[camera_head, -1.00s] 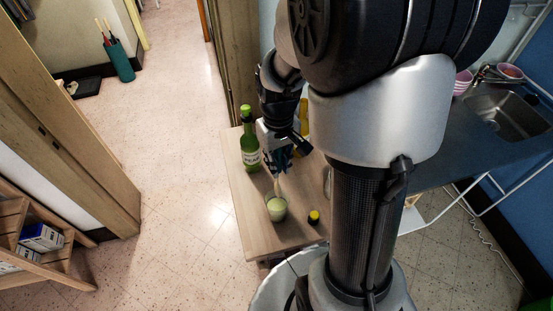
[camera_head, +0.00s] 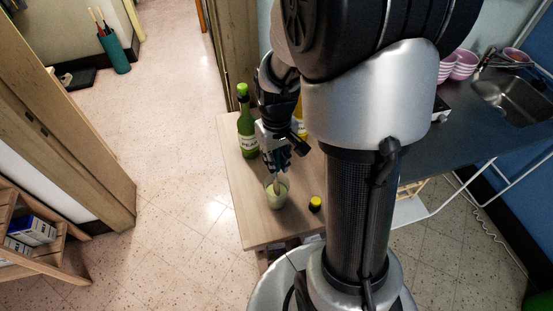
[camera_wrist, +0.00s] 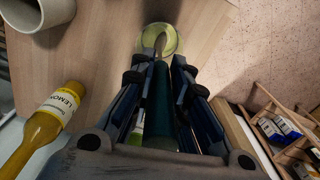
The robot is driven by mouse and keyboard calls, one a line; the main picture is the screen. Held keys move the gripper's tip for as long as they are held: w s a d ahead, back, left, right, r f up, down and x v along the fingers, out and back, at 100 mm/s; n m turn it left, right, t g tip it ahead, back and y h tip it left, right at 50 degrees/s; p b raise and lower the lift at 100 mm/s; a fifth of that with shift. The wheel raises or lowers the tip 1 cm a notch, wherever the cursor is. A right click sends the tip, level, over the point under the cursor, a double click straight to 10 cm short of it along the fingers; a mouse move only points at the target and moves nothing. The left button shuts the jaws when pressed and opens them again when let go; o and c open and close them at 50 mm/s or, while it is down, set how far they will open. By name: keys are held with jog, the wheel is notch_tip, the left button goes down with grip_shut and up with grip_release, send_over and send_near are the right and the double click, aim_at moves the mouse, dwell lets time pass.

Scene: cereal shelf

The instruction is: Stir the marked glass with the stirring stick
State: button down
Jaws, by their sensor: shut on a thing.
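A clear glass (camera_head: 277,198) with pale green liquid stands on the wooden table near its front; it also shows at the top of the wrist view (camera_wrist: 170,42). No mark on it can be made out. My gripper (camera_head: 276,166) points down just above the glass. In the head view only a short bit of the stick shows between fingers and glass. How deep the tip sits is unclear.
A green bottle (camera_head: 246,127) stands left of my gripper, close to it. A yellow lemon bottle (camera_wrist: 48,115) and a grey-white cup (camera_wrist: 36,12) stand on the other side. A small yellow-capped thing (camera_head: 315,203) is right of the glass. The table's (camera_head: 262,232) front-left is bare.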

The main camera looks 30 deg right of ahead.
jog(key=shift+f+b, duration=1.8)
jog(key=shift+f, duration=0.75)
jog(key=shift+d, duration=0.15)
